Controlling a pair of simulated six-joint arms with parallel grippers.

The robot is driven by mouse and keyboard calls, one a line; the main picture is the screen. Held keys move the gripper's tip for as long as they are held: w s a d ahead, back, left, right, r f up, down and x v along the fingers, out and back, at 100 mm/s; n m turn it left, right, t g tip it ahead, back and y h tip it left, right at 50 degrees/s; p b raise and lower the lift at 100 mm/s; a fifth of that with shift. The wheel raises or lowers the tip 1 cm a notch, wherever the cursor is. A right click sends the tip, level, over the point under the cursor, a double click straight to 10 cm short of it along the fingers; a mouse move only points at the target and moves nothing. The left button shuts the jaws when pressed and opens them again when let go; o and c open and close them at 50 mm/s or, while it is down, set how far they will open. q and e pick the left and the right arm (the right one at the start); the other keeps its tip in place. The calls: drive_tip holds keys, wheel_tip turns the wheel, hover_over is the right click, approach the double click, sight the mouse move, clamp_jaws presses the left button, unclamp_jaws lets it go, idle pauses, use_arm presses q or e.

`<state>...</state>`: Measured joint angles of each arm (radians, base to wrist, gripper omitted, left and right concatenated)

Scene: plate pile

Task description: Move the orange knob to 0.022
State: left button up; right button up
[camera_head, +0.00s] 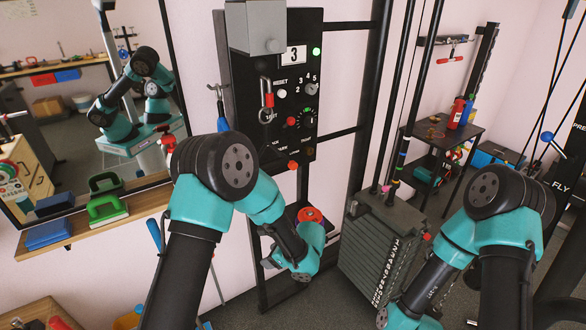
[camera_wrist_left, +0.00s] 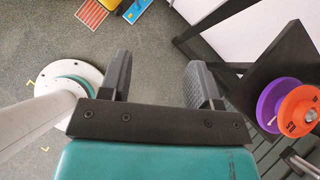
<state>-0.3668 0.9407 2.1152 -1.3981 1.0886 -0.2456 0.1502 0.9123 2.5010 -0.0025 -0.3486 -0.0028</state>
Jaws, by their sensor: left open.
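I cannot tell which one is the task's orange knob. None of these panel knobs shows in the left wrist view. My left gripper (camera_wrist_left: 158,60) is open and empty, its fingers apart over the grey floor. My right gripper is out of view.
An orange disc (camera_wrist_left: 301,111) and a purple disc (camera_wrist_left: 268,103) sit by a black stand, right of my left gripper. A grey weight stack (camera_head: 382,245) stands right of the panel. A wooden shelf (camera_head: 150,201) with green and blue items is at left.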

sight(294, 166)
use_arm(q)
drive_tip(key=w+d+r+m+t+y, duration=0.1)
drive_tip(key=w+d+r+m+t, duration=0.1)
drive_tip(key=d+r+t, duration=0.4)
drive_tip(key=w+d+r+m+t+y, duration=0.1)
drive_tip(key=w+d+r+m+t, duration=0.1)
drive_tip(key=w+d+r+t, duration=0.3)
drive_tip(key=d+r, duration=0.4)
drive_tip(key=r, duration=0.5)
drive_tip(key=shift+w+d+r+m+t+y, duration=0.15)
drive_tip(key=shift+d+r+m+t+y, duration=0.15)
drive_tip(key=shift+m+t+y, duration=0.1)
drive_tip(key=x, duration=1.7)
drive_tip(key=shift+w+a, duration=0.15)
clamp_jaws()
